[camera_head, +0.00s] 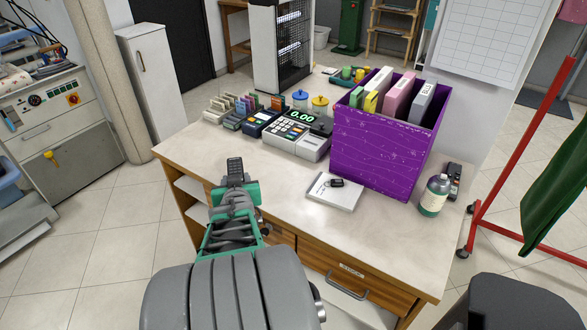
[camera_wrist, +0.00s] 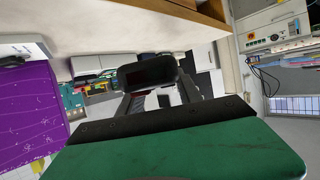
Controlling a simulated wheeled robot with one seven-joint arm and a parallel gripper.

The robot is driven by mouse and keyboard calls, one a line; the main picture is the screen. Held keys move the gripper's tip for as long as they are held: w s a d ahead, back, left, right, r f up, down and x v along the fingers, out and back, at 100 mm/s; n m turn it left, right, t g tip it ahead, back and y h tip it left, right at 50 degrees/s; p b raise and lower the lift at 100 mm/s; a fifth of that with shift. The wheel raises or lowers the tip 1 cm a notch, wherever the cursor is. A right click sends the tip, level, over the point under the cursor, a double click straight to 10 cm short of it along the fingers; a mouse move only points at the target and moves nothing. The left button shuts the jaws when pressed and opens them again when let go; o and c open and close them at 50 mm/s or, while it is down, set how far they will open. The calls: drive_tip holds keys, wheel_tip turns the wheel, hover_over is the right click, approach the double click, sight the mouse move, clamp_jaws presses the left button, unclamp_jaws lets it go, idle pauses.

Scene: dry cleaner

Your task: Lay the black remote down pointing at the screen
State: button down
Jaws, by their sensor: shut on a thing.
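The black remote (camera_head: 235,165) stands roughly upright in my gripper (camera_head: 237,182), with its buttons facing the head camera. In the wrist view the dark end of the remote (camera_wrist: 150,72) shows between the fingers (camera_wrist: 160,98). My gripper is shut on it, near the left front edge of the counter (camera_head: 375,225); its exact height above the top is hard to tell. The only lit screen I see on the counter is the cash register's display (camera_head: 301,116), reading 0.00, behind and to the right of the remote.
A purple crate of binders (camera_head: 375,150) stands at the right. A notepad with a small black object (camera_head: 334,191) lies before it. A bottle (camera_head: 435,195) stands near the right edge. A card terminal (camera_head: 257,123) and jars (camera_head: 319,106) stand at the back. The front middle is clear.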

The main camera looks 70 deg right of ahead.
drive_tip(key=s+d+r+m+g+h, duration=0.2)
drive_tip(key=s+d+m+g, duration=0.25)
drive_tip(key=s+d, duration=0.4)
hover_over(279, 179)
wheel_tip(279, 179, down, 10)
drive_tip(key=shift+f, duration=0.1)
wheel_tip(279, 179, down, 3)
drive_tip(key=shift+r+g, duration=0.2)
drive_tip(key=shift+g, duration=0.05)
drive_tip(key=shift+f, duration=0.3)
drive_tip(key=c, duration=1.3)
unclamp_jaws()
drive_tip(key=o, duration=0.5)
drive_tip(key=shift+r, duration=0.1)
